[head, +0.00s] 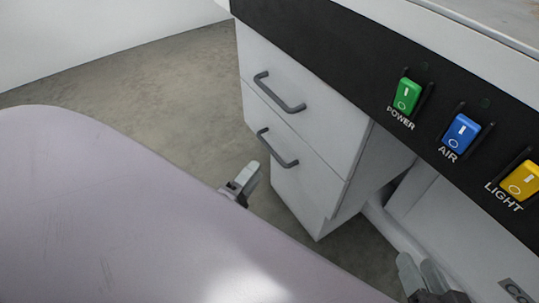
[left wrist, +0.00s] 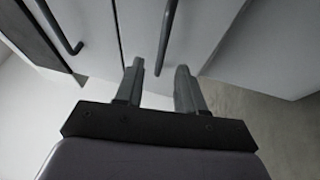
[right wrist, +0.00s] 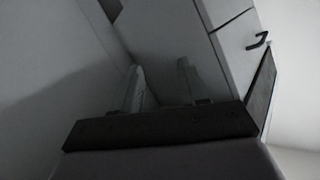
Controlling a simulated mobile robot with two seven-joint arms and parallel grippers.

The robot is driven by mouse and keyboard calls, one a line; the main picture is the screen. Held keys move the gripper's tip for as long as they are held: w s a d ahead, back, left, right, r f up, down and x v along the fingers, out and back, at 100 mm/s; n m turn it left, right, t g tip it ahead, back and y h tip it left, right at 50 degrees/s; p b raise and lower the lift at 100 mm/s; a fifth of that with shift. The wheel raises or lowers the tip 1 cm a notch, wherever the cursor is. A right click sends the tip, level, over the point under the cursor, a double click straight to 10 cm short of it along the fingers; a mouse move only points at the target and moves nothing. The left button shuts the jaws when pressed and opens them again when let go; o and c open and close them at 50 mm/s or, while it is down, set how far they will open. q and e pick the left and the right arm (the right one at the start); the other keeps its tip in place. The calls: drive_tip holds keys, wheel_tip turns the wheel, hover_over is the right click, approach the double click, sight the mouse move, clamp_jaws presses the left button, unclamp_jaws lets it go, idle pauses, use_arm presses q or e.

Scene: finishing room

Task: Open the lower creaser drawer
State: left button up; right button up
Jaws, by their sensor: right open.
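The white creaser cabinet has two drawers, one above the other. The lower drawer (head: 309,178) looks shut, with a dark bar handle (head: 283,156) near its top edge. The upper drawer (head: 325,117) has a matching handle (head: 280,96) and also looks shut. My left gripper (head: 243,179) is open, in front of and below the lower handle, apart from it in the head view. In the left wrist view the lower handle (left wrist: 168,35) shows beyond and between the open fingertips (left wrist: 160,66). My right gripper (head: 419,268) is open and empty at the bottom right.
Above the cabinet, a black panel carries green power (head: 407,96), blue air (head: 460,137) and yellow light (head: 521,181) switches. A white leg (head: 390,228) stands right of the cabinet. Bare floor (head: 150,85) lies left of it. The right wrist view is dark.

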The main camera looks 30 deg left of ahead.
use_arm(q)
drive_tip(key=w+b, duration=0.2)
drive_tip(key=w, duration=0.5)
drive_tip(key=shift+w+a+r+n, duration=0.35)
drive_tip(key=shift+a+n, duration=0.05)
clamp_jaws()
